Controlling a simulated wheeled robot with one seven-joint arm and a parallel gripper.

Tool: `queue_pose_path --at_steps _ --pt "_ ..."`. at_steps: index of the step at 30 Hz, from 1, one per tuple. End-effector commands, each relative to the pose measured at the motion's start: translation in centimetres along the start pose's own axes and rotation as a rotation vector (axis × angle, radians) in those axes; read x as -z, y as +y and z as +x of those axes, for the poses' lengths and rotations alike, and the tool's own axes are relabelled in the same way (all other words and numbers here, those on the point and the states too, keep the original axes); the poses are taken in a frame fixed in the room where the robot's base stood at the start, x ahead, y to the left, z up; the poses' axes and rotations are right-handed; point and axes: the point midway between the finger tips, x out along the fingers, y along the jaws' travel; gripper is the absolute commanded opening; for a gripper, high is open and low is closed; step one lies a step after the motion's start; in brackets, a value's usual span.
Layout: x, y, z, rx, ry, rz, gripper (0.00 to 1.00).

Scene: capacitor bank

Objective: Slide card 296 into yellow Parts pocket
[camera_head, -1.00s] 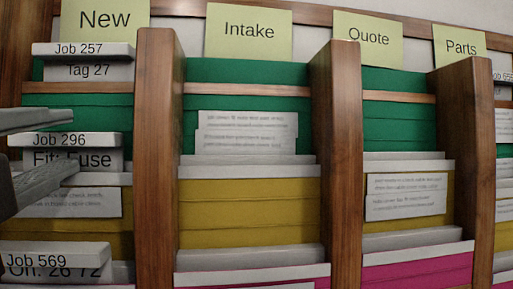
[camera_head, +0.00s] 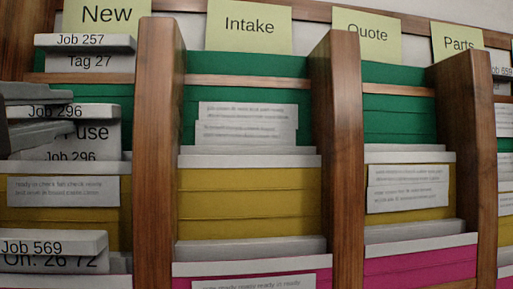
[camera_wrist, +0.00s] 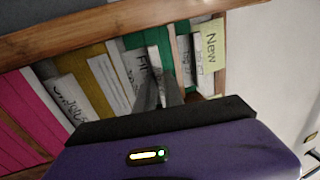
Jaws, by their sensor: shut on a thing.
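Card 296 (camera_head: 100,113) is a white card with a "Job 296" tab, in the New column at the left of the head view. My gripper (camera_head: 70,113) is shut on its upper left part, and its fingers cover some of the print. The card stands upright in front of the green pocket, above the yellow New pocket (camera_head: 65,220). In the wrist view my fingers (camera_wrist: 160,92) are at a white card with large print. The yellow Parts pocket (camera_head: 507,182) shows only as a sliver at the right edge, with a white card in front. The Parts label (camera_head: 459,42) is above.
Wooden posts (camera_head: 158,150) (camera_head: 337,150) (camera_head: 467,150) divide the columns. Job 257 (camera_head: 85,42) is above and Job 569 (camera_head: 52,243) below the held card. The Intake (camera_head: 250,24) and Quote (camera_head: 367,34) columns lie between New and Parts.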

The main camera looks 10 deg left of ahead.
Motion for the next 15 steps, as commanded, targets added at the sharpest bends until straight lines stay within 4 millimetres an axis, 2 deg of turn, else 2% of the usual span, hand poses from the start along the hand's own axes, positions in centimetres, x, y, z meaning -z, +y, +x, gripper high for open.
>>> queue_pose_path --at_steps 15 --pt "0.1 -2.9 0.6 0.002 0.000 0.000 0.00"
